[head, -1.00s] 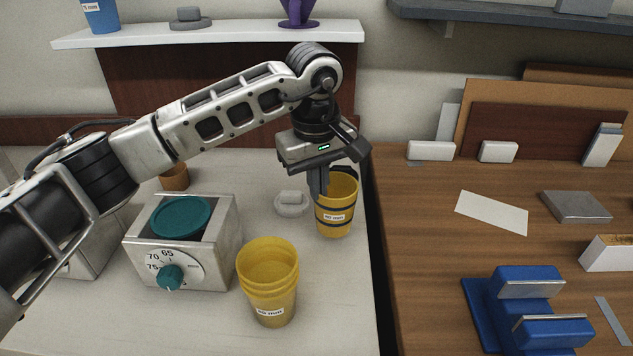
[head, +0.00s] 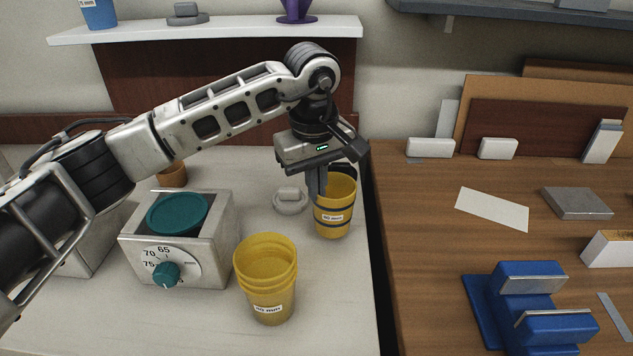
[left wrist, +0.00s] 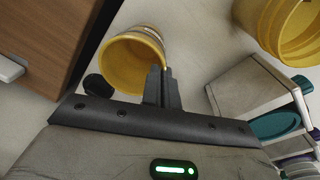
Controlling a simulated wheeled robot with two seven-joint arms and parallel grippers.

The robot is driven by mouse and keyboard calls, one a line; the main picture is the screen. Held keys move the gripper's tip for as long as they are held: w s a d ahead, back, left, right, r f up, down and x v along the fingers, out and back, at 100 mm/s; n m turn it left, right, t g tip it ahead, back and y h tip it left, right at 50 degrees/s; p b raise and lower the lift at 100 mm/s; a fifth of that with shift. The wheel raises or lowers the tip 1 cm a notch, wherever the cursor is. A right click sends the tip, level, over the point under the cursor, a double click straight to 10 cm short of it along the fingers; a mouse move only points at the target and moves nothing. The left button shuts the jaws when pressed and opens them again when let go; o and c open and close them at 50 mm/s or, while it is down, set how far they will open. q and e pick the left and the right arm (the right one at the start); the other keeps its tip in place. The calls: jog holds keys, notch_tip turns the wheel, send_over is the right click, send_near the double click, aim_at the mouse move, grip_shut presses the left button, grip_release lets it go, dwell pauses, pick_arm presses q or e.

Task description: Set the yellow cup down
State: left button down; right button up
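The yellow cup (head: 334,227) has dark bands and a white label, and is upright near the counter's right edge in the head view. My right gripper is not in view.
A stack of yellow cups (head: 267,285) stands in front to the left. A metal box with a teal top and dial (head: 196,255) is further left. A small grey-white item (head: 290,201) lies behind. A dark gap separates the counter from the wooden table (head: 430,220) with a blue stand (head: 530,290).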

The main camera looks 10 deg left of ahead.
pick_arm(q)
jog(key=shift+f+b, duration=0.95)
jog(key=shift+f, duration=0.3)
jog(key=c, duration=1.3)
grip_release()
jog(key=shift+r, duration=0.1)
jog(key=shift+r+p, duration=1.35)
jog(key=shift+r, duration=0.75)
jog(key=shift+r+p, duration=1.1)
jog(key=shift+r, duration=0.85)
jog(key=shift+f, duration=0.15)
